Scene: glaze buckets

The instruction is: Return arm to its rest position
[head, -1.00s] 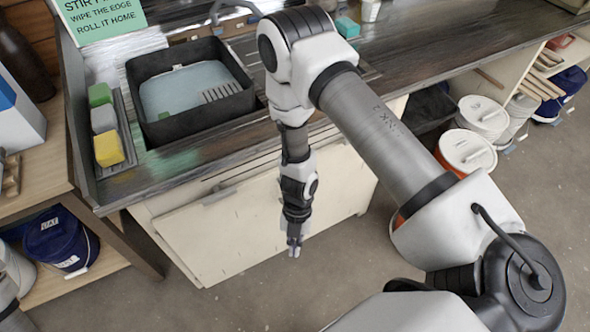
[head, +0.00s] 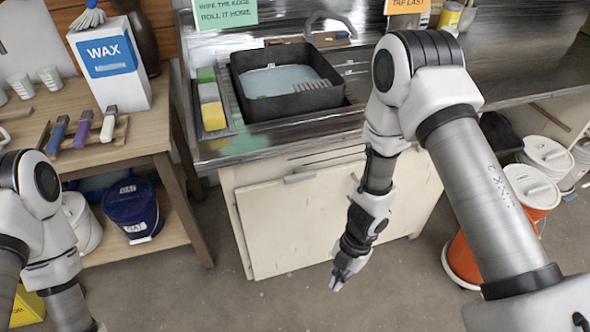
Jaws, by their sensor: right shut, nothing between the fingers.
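My right gripper (head: 345,275) hangs pointing down in front of the pale cabinet door below the sink counter. It is shut and empty, well above the floor. My right arm comes in from the right side of the view. My left arm shows at the lower left edge, but its gripper is out of view.
A metal counter holds a black basin (head: 290,108) of pale liquid and a sponge rack (head: 226,128). A wooden table (head: 150,140) with a WAX box (head: 108,66) stands left, a blue bucket (head: 131,212) below it. An orange bucket (head: 531,190) stands right. Floor between is open.

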